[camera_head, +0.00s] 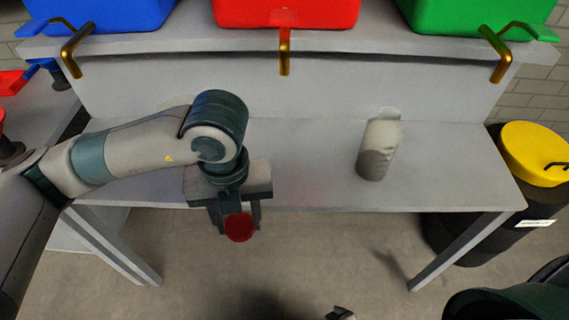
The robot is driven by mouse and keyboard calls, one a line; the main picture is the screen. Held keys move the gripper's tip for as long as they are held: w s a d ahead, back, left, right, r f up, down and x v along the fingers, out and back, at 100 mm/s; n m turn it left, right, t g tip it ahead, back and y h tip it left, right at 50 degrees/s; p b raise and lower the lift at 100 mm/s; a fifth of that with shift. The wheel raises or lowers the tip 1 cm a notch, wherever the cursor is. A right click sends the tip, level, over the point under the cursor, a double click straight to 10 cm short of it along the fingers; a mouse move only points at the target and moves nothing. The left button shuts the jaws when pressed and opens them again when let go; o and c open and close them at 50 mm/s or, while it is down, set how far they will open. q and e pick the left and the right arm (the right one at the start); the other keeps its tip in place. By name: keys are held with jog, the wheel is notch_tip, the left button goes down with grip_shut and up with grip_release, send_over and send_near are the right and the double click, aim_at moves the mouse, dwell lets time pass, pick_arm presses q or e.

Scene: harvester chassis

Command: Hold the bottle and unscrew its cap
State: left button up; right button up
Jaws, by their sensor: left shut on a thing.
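My left gripper (239,208) points down in front of the table's front edge. It is shut on a red round thing (240,228) that shows between its fingers. This may be the bottle or its cap seen from above; its lower part is hidden. A pale container with a grey lower part (378,148) stands on the right half of the table; no cap can be made out on it. A small piece at the bottom edge (341,313) may be the tip of my right gripper, but its fingers cannot be made out.
The grey table (300,165) is otherwise mostly clear. A raised shelf at the back holds a blue bin (100,12), a red bin (287,12) and a green bin (475,18). A black barrel with a yellow lid (535,152) stands at the right.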

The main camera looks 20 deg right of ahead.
pick_arm(q)
jog(key=d+n, duration=0.1)
jog(key=s+d+n, duration=0.1)
jog(key=n, duration=0.1)
pick_arm(e)
jog(key=shift+w+r, duration=0.1)
jog(key=shift+w, duration=0.15)
